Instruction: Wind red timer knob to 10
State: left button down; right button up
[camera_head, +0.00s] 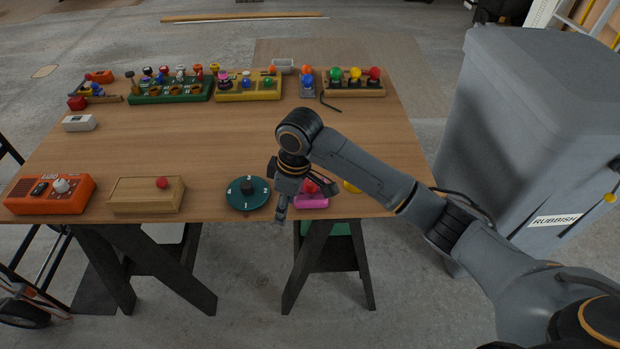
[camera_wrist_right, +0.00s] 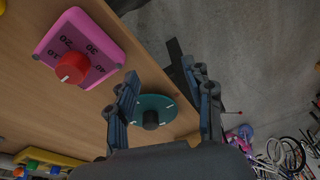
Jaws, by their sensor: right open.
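The timer is a pink block (camera_head: 312,202) with a red knob (camera_head: 309,186) near the table's front edge, partly hidden by my right arm in the head view. In the right wrist view, the pink block (camera_wrist_right: 97,37) is at upper left, marked 10, 20, 30 and 40 around the red knob (camera_wrist_right: 72,66). The knob's white mark points to the lower left, beside the 10. My right gripper (camera_head: 282,210) is open and empty, left of the timer at the front edge. In the wrist view, its fingers (camera_wrist_right: 165,90) are apart, right of the timer. My left gripper is not in view.
A green dial (camera_head: 240,200) lies just left of my right gripper. A wooden box (camera_head: 135,198) and an orange device (camera_head: 50,205) sit further left. Several toy racks line the table's back. A grey rubbish bin (camera_head: 540,120) stands right. The table middle is clear.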

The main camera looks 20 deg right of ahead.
jog(key=h, duration=0.2)
send_near(311, 182)
jog(key=shift+n+g, duration=0.3)
jog(key=f, duration=0.5)
jog(key=f+p, duration=0.1)
jog(key=f, duration=0.2)
jog(key=shift+w+f, duration=0.4)
grip_shut()
